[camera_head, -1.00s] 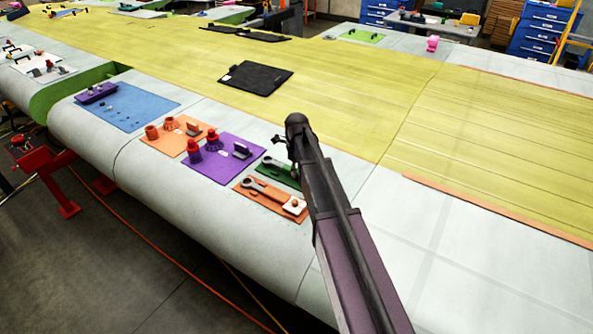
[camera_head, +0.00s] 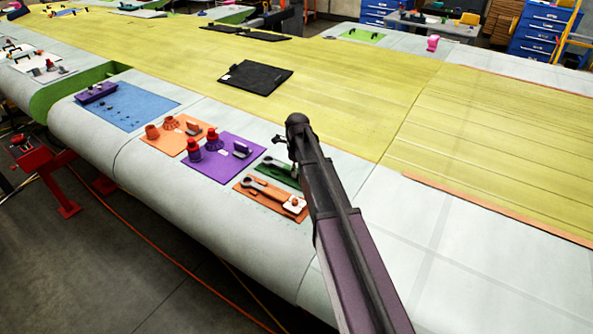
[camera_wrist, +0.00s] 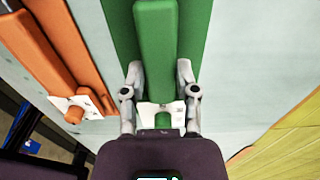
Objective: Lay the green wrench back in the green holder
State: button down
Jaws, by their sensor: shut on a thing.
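The green wrench (camera_wrist: 158,45) lies between the two fingers of my gripper (camera_wrist: 160,75) in the wrist view, and the gripper is shut on its green handle. The handle points away from the gripper, over the green holder (camera_wrist: 203,22), which shows on both sides of it. I cannot tell whether the wrench touches the holder. In the head view, the wrench's grey head (camera_head: 270,161) shows at the left end of the green holder (camera_head: 290,180). My arm hides the right part of the holder and most of the gripper there.
An orange holder (camera_head: 243,184) with another wrench and a white block with an orange knob lies beside it, nearer the wing's edge. A purple mat (camera_head: 222,173) with red parts is to the left. The pale wing surface right of my arm is clear.

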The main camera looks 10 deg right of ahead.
jog(key=shift+f+b, duration=0.65)
jog(key=shift+c, duration=1.4)
grip_release()
jog(key=shift+r, duration=0.1)
